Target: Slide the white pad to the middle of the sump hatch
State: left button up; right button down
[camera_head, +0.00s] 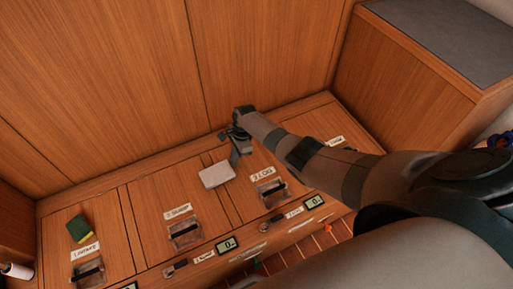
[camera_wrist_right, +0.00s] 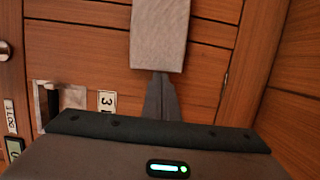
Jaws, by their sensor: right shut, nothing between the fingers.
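The white pad (camera_head: 217,174) lies flat and appears to straddle the seam between the sump hatch (camera_head: 158,190) and the log hatch to its right. It also shows in the right wrist view (camera_wrist_right: 160,35), just beyond my fingertips. My right gripper (camera_head: 235,158) is shut and empty, pointing down at the pad's right edge. In the wrist view its fingertips (camera_wrist_right: 161,76) meet the pad's near edge; I cannot tell whether they press on it. The sump hatch carries a label and a clear-framed black handle (camera_head: 185,233). My left gripper is not in view.
A green and yellow sponge (camera_head: 80,229) lies on the intake hatch at left. The log hatch handle (camera_head: 271,189) stands up just right of the pad. Wooden panels rise behind. The sump hatch is bare behind its label.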

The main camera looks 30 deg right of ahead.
aim_at(214, 171)
jog(key=a, duration=0.4)
jog(key=a+p, duration=0.1)
jog(key=a, duration=0.3)
jog(key=shift+w+a+r, duration=0.1)
jog(key=shift+w, duration=0.1)
jog(key=a, duration=1)
jog(key=shift+w+a+b, duration=0.2)
jog(key=shift+w+b, duration=0.05)
jog(key=shift+b, duration=0.05)
jog(key=shift+a, duration=0.35)
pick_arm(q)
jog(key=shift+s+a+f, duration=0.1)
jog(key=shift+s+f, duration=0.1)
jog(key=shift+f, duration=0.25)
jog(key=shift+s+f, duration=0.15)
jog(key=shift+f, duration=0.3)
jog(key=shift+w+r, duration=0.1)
pick_arm(e)
jog(key=shift+d, duration=0.15)
